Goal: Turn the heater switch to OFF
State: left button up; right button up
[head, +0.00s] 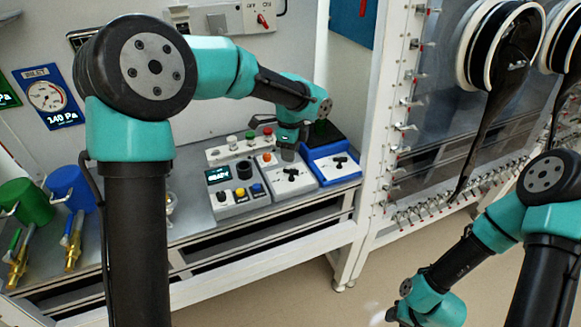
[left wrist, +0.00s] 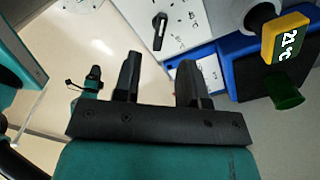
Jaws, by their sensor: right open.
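Two boxes with black rotary knobs stand on the bench: a white switch box (head: 279,181) with an orange lamp, and a blue-framed switch box (head: 333,166) to its right. Their labels are too small to read, so I cannot tell which is the heater switch. My left gripper (head: 287,152) is above and behind the white box, pointing down. In the left wrist view its two fingers (left wrist: 160,78) are apart with nothing between them. My right gripper (head: 391,314) hangs low at right, empty.
A grey box with a display and buttons (head: 229,196) stands left of the white box. A yellow-framed 21°C display (left wrist: 285,42) and a green part (left wrist: 287,96) are close to the left gripper's right. Green (head: 24,203) and blue (head: 70,186) cylinders stand far left.

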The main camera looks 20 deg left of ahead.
aim_at(291, 169)
pick_arm(q)
notch_tip(291, 169, down, 6)
jog(key=shift+f, duration=0.25)
jog(key=shift+c, duration=0.4)
grip_shut()
